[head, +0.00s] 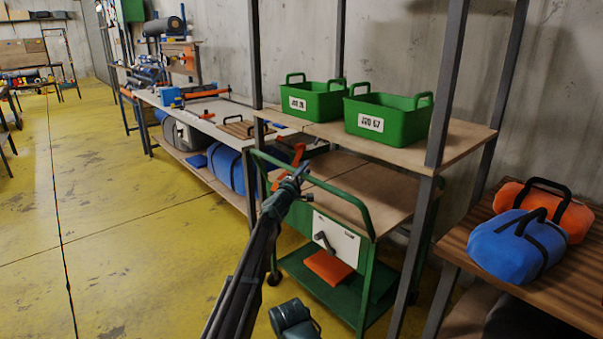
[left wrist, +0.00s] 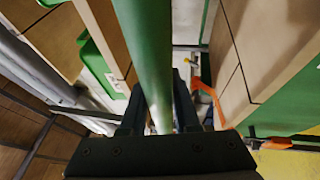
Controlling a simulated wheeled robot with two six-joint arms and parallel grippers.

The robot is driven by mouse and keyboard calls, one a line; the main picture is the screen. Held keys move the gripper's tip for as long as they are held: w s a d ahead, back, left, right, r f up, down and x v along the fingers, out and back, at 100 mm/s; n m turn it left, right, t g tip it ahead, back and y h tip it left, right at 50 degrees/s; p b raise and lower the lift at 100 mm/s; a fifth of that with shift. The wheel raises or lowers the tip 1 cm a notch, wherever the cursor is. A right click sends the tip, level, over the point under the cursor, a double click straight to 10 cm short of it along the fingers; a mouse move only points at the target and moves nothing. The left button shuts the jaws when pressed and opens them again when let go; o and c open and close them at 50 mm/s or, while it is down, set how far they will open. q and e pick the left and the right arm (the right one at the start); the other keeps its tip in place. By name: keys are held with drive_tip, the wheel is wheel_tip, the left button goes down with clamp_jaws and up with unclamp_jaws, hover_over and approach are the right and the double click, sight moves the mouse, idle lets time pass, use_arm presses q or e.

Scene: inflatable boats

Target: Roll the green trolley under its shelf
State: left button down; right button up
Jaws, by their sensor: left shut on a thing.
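The green trolley (head: 369,270) has a green tube frame, a wooden top and a white front panel. It stands partly under the wooden shelf (head: 470,138), between the shelf's grey posts, with its near side out in front. My left gripper (head: 293,180) is at the trolley's green push bar (head: 335,181). In the left wrist view the bar (left wrist: 150,55) runs between the two fingers, and the gripper is shut on it. The far side of the trolley is hidden by its own top and the shelf. My right gripper is not in view.
Two green crates (head: 388,119) stand on the shelf. A wooden table (head: 552,292) with blue and orange bags is close at the right. A long workbench (head: 205,125) continues the row at the left. The yellow floor (head: 110,220) at the left is clear.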

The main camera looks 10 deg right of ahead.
use_arm(q)
drive_tip(key=shift+w+d, duration=0.15)
drive_tip(key=shift+d, duration=0.05)
drive_tip(key=c, duration=0.7)
unclamp_jaws()
drive_tip(key=shift+d, duration=0.15)
drive_tip(key=shift+o, duration=0.2)
drive_tip(key=shift+a, duration=0.2)
drive_tip(key=b+v, duration=0.2)
drive_tip(key=v, duration=1.1)
drive_tip(key=shift+s, duration=0.25)
drive_tip(key=shift+a+f, duration=0.15)
